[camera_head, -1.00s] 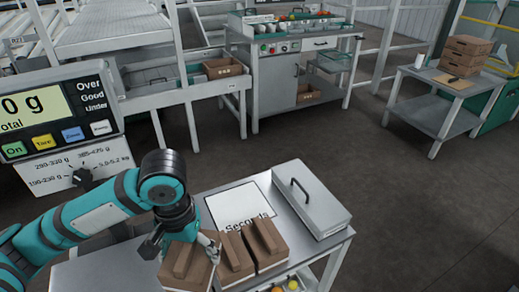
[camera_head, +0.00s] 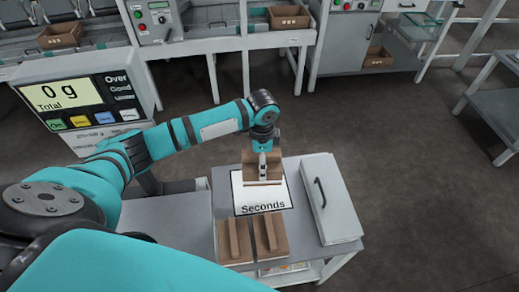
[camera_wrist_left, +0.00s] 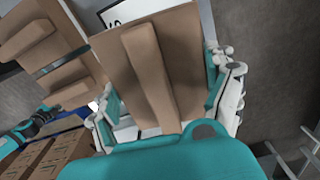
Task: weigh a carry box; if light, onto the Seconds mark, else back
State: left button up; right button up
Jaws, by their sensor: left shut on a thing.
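My left gripper (camera_head: 263,150) is shut on a brown carry box (camera_head: 262,172), gripping its raised middle handle. The box is upright over the far part of the white Seconds mark (camera_head: 262,199) and hides some of it; I cannot tell whether it touches the mark. In the left wrist view the held box (camera_wrist_left: 182,58) fills the space between the fingers (camera_wrist_left: 170,110). The scale display (camera_head: 62,95) at the left reads 0 g. Two more carry boxes, one (camera_head: 229,246) left of the other (camera_head: 272,243), stand at the table's near edge. My right gripper is not in view.
A grey case with a black handle (camera_head: 335,205) stands right of the mark. The bare table top (camera_head: 175,215) is clear at the left. Benches with brown boxes (camera_head: 290,17) stand behind. Dark floor (camera_head: 420,150) is open at the right.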

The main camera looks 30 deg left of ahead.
pick_arm(q)
jog(key=shift+w+a+f+m, duration=0.25)
jog(key=shift+a+m, duration=0.15)
jog(key=shift+m, duration=0.1)
jog(key=shift+a+f, duration=0.1)
jog(key=shift+f, duration=0.35)
notch_tip(320, 180, down, 5)
jog(key=b, duration=0.6)
jog(key=shift+f+b, duration=0.5)
jog(key=shift+f, duration=0.85)
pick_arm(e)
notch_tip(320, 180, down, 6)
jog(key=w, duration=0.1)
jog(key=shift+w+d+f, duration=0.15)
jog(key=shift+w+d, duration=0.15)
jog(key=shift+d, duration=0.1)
pick_arm(q)
jog(key=shift+f, duration=0.2)
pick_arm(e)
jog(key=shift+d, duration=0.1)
pick_arm(q)
jog(key=o, duration=1.2)
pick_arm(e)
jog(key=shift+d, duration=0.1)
pick_arm(q)
jog(key=shift+c, duration=0.2)
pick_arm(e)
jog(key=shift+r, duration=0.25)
